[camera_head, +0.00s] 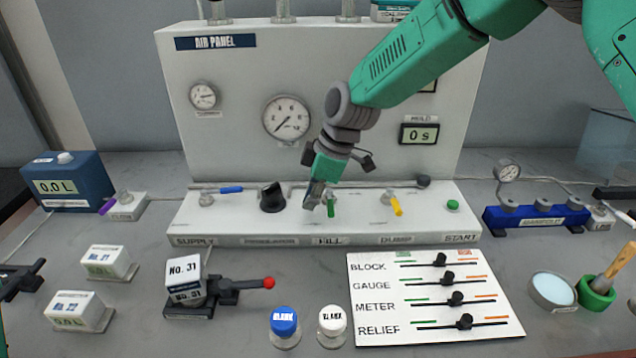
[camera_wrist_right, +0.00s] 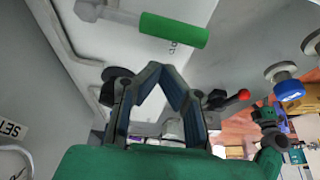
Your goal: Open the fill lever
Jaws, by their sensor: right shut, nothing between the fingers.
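The fill lever (camera_head: 331,205) has a green handle and stands above the FILL label on the front of the air panel. In the right wrist view its green handle (camera_wrist_right: 172,30) lies across the top, beyond the fingertips. My right gripper (camera_head: 314,198) is shut and empty, just left of the handle in the head view. Its fingertips (camera_wrist_right: 166,72) meet in the wrist view, with a visible gap to the handle. Contact is not clear in the head view. A small green and black part (camera_wrist_right: 266,122), probably my left arm, shows in the wrist view; its fingers are unclear.
A black knob (camera_head: 272,197) and a blue supply handle (camera_head: 231,189) stand left of the lever. A yellow dump handle (camera_head: 396,206) and green start button (camera_head: 453,205) stand right. A red-ball lever (camera_head: 268,283) and two capped jars (camera_head: 285,325) are in front.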

